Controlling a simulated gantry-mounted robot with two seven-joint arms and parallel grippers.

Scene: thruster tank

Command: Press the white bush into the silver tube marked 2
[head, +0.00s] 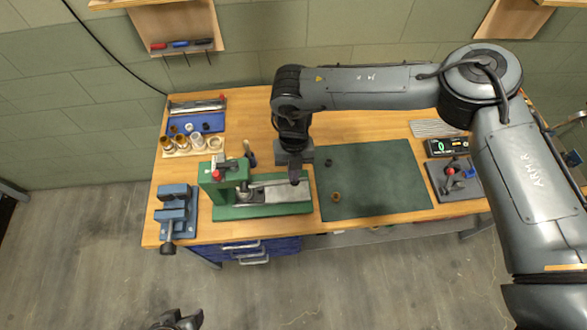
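A green press (222,180) stands at the left middle of the bench, with a green base and a silver slide. A small silver part sits under its ram; I cannot tell what it is. A wooden rack (172,153) behind it holds brass and silver tubes, including a silver tube (197,142). Their markings are too small to read. Small dark and pale pieces lie in the blue tray (216,126); I cannot single out the white bush. My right gripper (294,178) points down over the press slide, its fingers too small to judge. My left gripper (178,320) is low, off the bench, at the bottom edge.
A blue vise (174,212) stands at the front left. A green mat (375,180) bears a brass ring (336,197) and a dark ring (328,162), and is otherwise clear. A display (447,147) and a dark plate with coloured knobs (453,180) are at the right.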

